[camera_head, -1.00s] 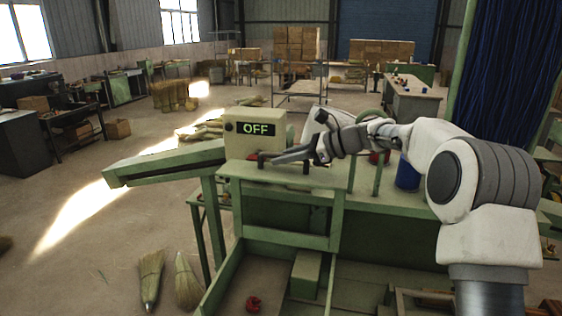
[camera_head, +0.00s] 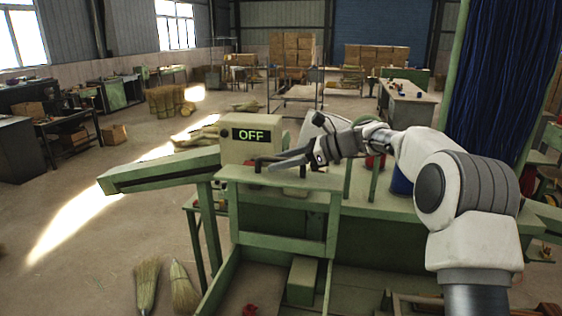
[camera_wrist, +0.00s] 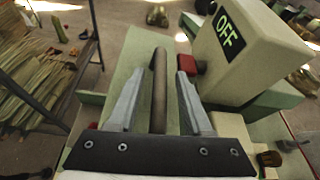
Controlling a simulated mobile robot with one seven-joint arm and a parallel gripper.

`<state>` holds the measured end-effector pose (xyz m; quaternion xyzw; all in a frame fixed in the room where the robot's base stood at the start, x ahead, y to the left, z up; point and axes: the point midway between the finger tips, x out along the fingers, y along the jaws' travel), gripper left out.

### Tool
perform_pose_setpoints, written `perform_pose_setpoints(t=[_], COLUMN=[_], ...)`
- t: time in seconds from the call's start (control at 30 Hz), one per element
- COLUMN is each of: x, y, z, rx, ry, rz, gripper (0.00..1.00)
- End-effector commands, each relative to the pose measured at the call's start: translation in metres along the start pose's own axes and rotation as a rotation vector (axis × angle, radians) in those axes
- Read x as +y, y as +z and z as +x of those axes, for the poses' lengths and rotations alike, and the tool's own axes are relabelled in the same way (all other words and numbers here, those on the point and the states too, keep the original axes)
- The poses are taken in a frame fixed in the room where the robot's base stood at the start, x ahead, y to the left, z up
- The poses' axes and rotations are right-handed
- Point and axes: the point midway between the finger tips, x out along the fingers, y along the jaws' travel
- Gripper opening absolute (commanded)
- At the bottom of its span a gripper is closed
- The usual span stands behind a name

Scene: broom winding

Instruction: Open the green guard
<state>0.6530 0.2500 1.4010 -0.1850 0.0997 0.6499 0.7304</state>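The green guard (camera_head: 285,181) is a green frame at the front of the machine, with a flat top rail, two posts and a lower rail. It stands upright. A dark bar-shaped handle (camera_wrist: 158,88) sits on its top rail. My gripper (camera_head: 270,165) is at the top rail, reaching in from the right. In the wrist view, my gripper (camera_wrist: 166,72) has its two grey fingers apart, one on each side of the bar. A gap shows between the bar and the right finger. Contact with the left finger is hard to tell.
A beige box with an OFF display (camera_head: 250,135) stands just behind the guard, close to my fingers; a red part (camera_wrist: 187,64) is beside it. A green chute (camera_head: 160,170) extends left. Brooms (camera_head: 147,285) lie on the floor. Blue bristles (camera_head: 505,75) hang at right.

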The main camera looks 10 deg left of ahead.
Motion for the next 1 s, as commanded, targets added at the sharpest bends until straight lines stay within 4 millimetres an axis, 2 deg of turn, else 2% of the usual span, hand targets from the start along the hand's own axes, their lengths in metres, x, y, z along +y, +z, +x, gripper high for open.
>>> perform_pose_setpoints(t=[0.23,0.37,0.47,0.8,1.0], x=[0.0,0.0,0.0,0.0,-0.001], y=[0.0,0.0,-0.002,-0.001,0.0], z=[-0.001,-0.013,-0.032,-0.116,-0.154], rx=[0.0,0.0,0.001,0.001,0.0], ry=[0.001,-0.001,-0.003,-0.004,-0.003], rz=[-0.001,-0.002,-0.002,-0.002,-0.002], gripper=[0.5,0.5,0.5,0.5,0.5])
